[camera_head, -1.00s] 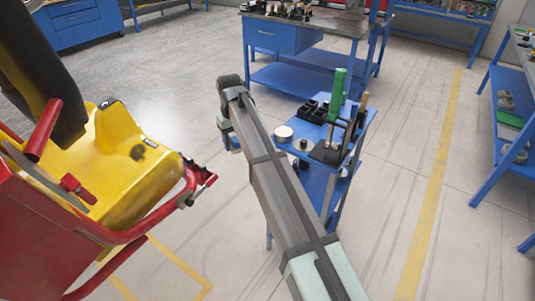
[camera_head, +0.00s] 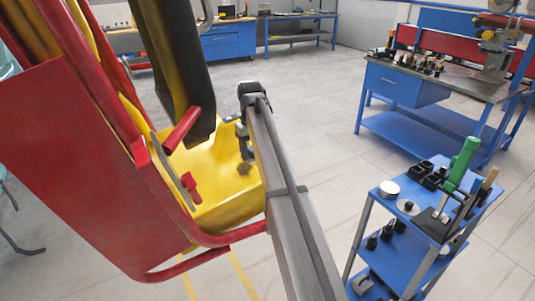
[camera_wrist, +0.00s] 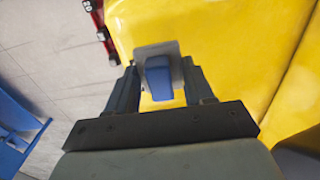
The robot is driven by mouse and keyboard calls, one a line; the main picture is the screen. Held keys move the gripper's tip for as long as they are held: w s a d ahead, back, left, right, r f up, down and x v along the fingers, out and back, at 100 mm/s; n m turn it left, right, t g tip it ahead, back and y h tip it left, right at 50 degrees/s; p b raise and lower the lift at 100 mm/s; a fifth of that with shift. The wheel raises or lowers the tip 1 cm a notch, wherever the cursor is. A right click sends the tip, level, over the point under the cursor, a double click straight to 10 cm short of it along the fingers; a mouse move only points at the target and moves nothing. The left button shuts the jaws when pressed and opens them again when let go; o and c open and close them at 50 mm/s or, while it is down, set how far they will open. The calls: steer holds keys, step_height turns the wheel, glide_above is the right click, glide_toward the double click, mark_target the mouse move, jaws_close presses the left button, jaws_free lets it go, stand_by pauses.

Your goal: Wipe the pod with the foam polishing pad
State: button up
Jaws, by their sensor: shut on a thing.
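The pod (camera_head: 216,172) is a red and yellow coaster car at the left of the head view, with a dark padded bar above its seat. A dark smudge (camera_head: 244,169) shows on its yellow surface. My gripper (camera_wrist: 160,78) is shut on the foam polishing pad (camera_wrist: 158,80), which has a blue grip and a grey plate. In the head view my gripper (camera_head: 243,143) is over the yellow part, close above the smudge. The wrist view shows yellow surface (camera_wrist: 236,45) behind the pad. I cannot tell whether the pad touches it.
A blue trolley (camera_head: 378,226) stands at the right with a round tin (camera_head: 389,189), black holders and a green-handled tool (camera_head: 463,160). A blue workbench (camera_head: 398,122) stands behind it. The pod's red side rail (camera_head: 214,238) runs below my arm. Open floor lies between pod and trolley.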

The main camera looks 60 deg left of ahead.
glide_above(252, 179)
steer(key=shift+w+a+f, duration=0.1)
steer(key=shift+w+f, duration=0.05)
steer(key=shift+f, duration=1.5)
steer(key=shift+w+a+f, duration=0.1)
steer(key=shift+f, duration=1.5)
steer(key=shift+a+f, duration=0.7)
steer(key=shift+a, duration=0.2)
steer(key=shift+c, duration=0.3)
steer(key=shift+a, duration=4.5)
steer(key=shift+d, duration=5.3)
steer(key=shift+s+d, duration=0.15)
steer(key=shift+d, duration=0.05)
steer(key=shift+a, duration=5.45)
steer(key=shift+s+d, duration=0.1)
steer(key=shift+d, duration=5.4)
steer(key=r, duration=0.3)
steer(key=shift+a, duration=0.2)
steer(key=shift+r, duration=2.5)
